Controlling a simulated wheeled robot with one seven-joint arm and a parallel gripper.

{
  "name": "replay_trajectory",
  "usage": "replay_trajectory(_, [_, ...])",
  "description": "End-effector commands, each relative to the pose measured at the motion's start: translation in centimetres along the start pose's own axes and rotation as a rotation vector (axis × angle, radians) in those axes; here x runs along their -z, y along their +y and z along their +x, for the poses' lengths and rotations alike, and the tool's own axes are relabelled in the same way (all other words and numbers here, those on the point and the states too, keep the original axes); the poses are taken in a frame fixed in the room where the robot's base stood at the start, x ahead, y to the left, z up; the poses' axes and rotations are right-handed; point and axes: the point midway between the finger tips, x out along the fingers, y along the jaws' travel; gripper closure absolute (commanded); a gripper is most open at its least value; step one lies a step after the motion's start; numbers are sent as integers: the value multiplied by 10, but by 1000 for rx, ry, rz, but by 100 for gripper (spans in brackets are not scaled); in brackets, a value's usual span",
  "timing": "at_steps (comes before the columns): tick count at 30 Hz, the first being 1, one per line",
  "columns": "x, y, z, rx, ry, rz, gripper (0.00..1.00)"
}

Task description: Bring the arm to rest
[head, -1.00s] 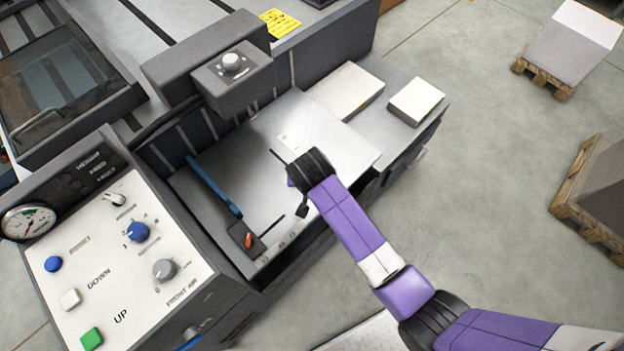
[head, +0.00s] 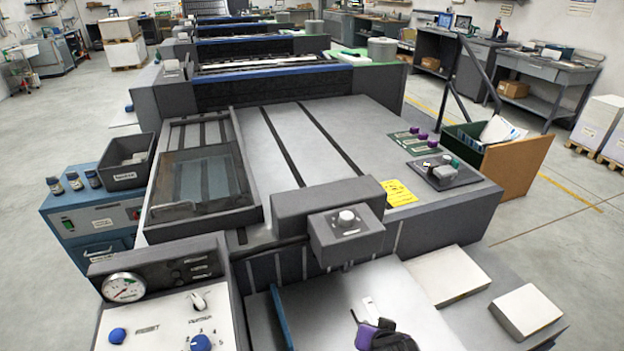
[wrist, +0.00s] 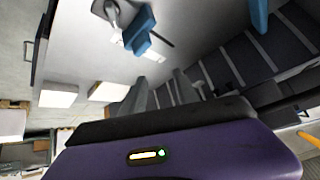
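My arm's dark and purple end part (head: 384,338) shows at the bottom edge of the head view, over the pale feed table (head: 335,300). I see nothing held. My purple arm link with a lit indicator fills the bottom of the wrist view.
Two white stacks (head: 448,275) (head: 526,311) are on the right side of the feed table. A grey box with a knob (head: 346,232) stands behind it. The control panel with a gauge (head: 123,287) is at left. Open floor lies to the right.

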Motion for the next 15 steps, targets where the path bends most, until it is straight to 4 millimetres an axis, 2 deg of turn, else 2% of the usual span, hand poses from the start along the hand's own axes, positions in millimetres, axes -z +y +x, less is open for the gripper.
replay_trajectory(3, [5,-8,-19,87,130,-45,64])
replay_trajectory(8, [-2,-8,-58,176,304,-96,64])
replay_trajectory(15, [-28,14,-143,237,533,-152,64])
